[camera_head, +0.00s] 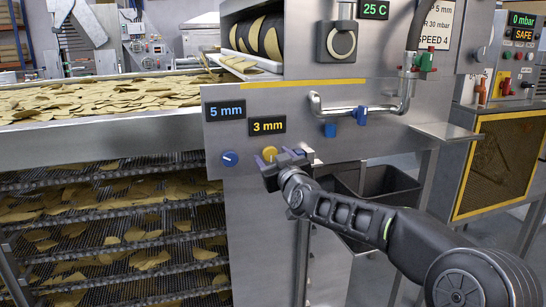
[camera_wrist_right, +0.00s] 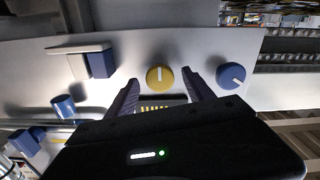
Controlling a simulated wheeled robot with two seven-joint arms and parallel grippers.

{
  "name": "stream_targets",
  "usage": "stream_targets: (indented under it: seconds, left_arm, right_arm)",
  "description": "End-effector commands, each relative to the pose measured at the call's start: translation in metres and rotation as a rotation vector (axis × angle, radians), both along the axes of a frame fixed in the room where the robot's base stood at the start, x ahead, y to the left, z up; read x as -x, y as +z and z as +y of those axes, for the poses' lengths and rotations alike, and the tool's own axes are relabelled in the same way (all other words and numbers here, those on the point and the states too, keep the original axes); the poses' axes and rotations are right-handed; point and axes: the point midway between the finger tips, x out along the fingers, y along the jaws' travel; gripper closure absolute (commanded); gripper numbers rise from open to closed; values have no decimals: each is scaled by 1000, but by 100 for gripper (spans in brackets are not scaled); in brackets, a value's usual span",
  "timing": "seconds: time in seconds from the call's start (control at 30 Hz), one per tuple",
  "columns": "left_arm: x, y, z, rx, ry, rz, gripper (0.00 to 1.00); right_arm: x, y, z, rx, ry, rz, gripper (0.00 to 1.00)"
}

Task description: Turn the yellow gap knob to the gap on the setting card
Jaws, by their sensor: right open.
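The yellow gap knob (camera_head: 270,153) is on the steel panel below a display reading 3 mm in yellow (camera_head: 267,126). My right gripper (camera_head: 284,160) is at the knob and covers part of it. In the right wrist view the yellow knob (camera_wrist_right: 160,77) lies between my open fingertips (camera_wrist_right: 163,80), with a visible gap on each side. Its pale pointer line stands upright in that view. The setting card (camera_head: 437,24) at top right is cut off and partly covered; "5 mm", "30 mbar" and "SPEED 4" can be read. My left gripper is not in view.
A blue knob (camera_head: 229,158) sits left of the yellow one, below a 5 mm display (camera_head: 225,110). A bent steel handle (camera_head: 365,108) and blue fittings (camera_head: 360,116) are to the right. A chip-covered belt (camera_head: 100,98) runs at left, and dark bins (camera_head: 388,190) stand below.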

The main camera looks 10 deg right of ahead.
Motion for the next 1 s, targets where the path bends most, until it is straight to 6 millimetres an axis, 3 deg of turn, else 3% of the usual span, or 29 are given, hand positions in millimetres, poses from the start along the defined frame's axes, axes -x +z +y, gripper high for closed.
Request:
stream_targets:
  seconds: [0.27, 1.0]
  left_arm:
    - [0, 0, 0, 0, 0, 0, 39]
    - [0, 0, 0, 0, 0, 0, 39]
  right_arm:
    - [-2, 0, 0, 0, 0, 0, 39]
    - [-2, 0, 0, 0, 0, 1, 99]
